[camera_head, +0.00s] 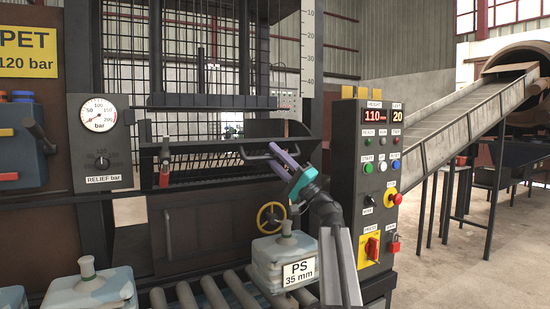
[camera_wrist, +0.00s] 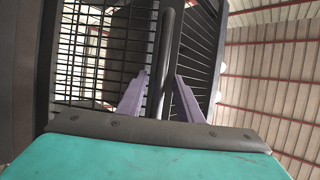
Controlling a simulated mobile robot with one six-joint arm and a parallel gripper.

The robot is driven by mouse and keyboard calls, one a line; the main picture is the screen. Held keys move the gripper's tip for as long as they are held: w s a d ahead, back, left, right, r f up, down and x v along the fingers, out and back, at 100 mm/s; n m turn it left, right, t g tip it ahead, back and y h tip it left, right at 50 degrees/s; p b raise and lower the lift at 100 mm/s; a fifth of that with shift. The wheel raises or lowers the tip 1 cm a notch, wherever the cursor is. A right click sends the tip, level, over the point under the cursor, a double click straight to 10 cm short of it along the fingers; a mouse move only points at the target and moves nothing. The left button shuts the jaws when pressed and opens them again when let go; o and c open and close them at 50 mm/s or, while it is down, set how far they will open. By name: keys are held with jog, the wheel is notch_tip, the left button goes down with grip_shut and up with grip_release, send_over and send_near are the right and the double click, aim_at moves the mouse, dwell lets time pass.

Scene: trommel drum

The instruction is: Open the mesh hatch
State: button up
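The mesh hatch (camera_head: 205,164) appears to be the dark, barred panel low on the front of the press, below the tall mesh. A dark bar handle (camera_head: 255,155) stands out from its right part, and the bar also shows in the wrist view (camera_wrist: 163,62). My gripper (camera_head: 274,153) is at the handle, coming from the lower right. In the wrist view its purple fingers (camera_wrist: 160,82) lie on either side of the bar, with some gap visible, so it looks open around the handle. I cannot tell how far the hatch stands open.
A control panel (camera_head: 372,180) with buttons and a red switch stands close right of my arm. A gauge box (camera_head: 101,140) is at left. A sloping conveyor (camera_head: 465,125) stands farther right.

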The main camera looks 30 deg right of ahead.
jog(key=v, duration=1.3)
jog(key=shift+s+d+f+p, duration=0.15)
jog(key=shift+s+f+p, duration=0.15)
jog(key=shift+p, duration=0.1)
jog(key=shift+s, duration=0.1)
